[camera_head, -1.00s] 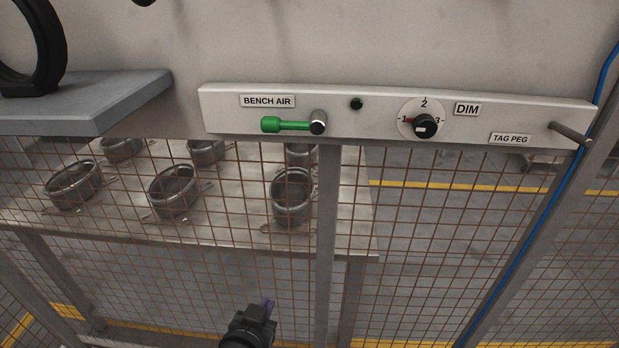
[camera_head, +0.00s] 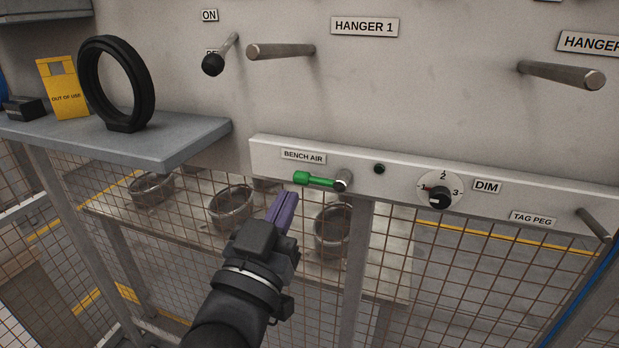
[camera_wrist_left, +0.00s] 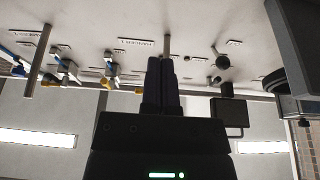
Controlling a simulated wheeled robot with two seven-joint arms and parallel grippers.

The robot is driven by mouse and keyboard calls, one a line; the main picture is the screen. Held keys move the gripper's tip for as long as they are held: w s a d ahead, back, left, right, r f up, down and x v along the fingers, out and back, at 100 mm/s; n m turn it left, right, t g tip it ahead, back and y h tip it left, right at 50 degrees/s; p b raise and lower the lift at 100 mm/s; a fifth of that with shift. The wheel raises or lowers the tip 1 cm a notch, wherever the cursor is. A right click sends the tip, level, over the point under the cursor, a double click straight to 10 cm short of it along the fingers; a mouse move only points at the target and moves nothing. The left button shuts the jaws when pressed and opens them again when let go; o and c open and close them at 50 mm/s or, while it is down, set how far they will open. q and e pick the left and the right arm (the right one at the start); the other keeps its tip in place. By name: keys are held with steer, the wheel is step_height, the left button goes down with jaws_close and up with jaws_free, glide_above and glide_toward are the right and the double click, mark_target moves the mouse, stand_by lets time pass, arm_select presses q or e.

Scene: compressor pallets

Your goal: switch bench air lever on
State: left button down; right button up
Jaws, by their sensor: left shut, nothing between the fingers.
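The bench air lever (camera_head: 316,180) has a green handle lying nearly level, its end pointing left from a metal pivot. It sits on a pale panel strip (camera_head: 400,183) under the BENCH AIR label (camera_head: 303,157). My left gripper (camera_head: 287,204) has purple fingers shut together with nothing between them. In the picture it is just below and left of the handle, apart from it. In the left wrist view the shut dark fingers (camera_wrist_left: 162,85) point up toward the wall. I cannot make out the green lever there. My right gripper is not in view.
A small dark lamp (camera_head: 379,169), the DIM knob (camera_head: 440,197) and a tag peg (camera_head: 595,224) share the strip. A grey shelf (camera_head: 180,140) with a black ring (camera_head: 117,82) juts out at left. Above are a black-knobbed lever (camera_head: 213,64) and hanger pegs (camera_head: 282,51). Wire mesh lies below.

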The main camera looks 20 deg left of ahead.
mark_target(309, 174)
arm_select(q)
steer(key=w+b, duration=0.3)
steer(key=w, duration=0.6)
steer(key=shift+d, duration=0.15)
steer(key=shift+f+b, duration=0.55)
steer(key=shift+s+r, duration=0.1)
